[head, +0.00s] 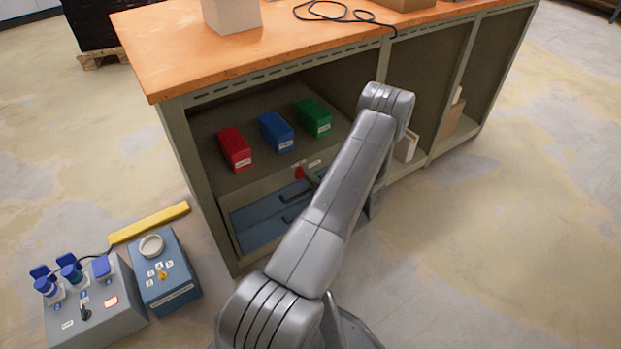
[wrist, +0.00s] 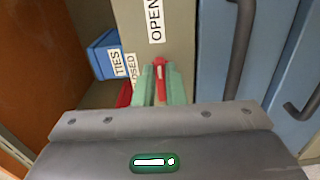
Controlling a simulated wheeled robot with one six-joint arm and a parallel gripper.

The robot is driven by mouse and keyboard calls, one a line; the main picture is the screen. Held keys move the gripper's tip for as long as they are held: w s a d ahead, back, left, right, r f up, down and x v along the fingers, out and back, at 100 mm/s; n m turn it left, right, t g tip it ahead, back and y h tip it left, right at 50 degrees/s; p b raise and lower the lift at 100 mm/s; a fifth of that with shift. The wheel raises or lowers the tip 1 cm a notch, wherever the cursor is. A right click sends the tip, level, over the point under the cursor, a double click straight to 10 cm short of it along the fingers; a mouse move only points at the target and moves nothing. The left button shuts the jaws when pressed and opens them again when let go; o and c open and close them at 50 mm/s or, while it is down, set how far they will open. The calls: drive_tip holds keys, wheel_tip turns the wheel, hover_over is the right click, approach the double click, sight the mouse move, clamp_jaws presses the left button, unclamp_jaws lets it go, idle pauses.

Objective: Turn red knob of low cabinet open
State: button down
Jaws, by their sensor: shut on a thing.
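The red knob (wrist: 160,68) sits on the front panel of the low cabinet (head: 246,205), under the shelf of boxes. My gripper (wrist: 160,84) has its green fingers closed on either side of the knob. In the wrist view the knob points roughly toward the OPEN label (wrist: 154,20). The CLOSED label (wrist: 131,72) is partly hidden beside the fingers. In the head view a bit of red at the knob (head: 299,172) shows next to the fingers, and my arm covers much of the area.
Red (head: 234,149), blue (head: 276,132) and green (head: 314,118) boxes stand on the shelf above the panel. Blue drawers with dark handles (head: 295,192) lie below it. Two control boxes (head: 168,275) stand on the floor at left. The floor at right is clear.

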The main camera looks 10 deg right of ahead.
drive_tip(key=c, duration=1.5)
unclamp_jaws()
drive_tip(key=p+v, duration=0.2)
drive_tip(key=v, duration=1.2)
drive_tip(key=shift+w, duration=0.2)
drive_tip(key=b+x, duration=0.2)
drive_tip(key=x, duration=1.1)
drive_tip(key=shift+w+a, duration=0.15)
drive_tip(key=shift+w, duration=0.15)
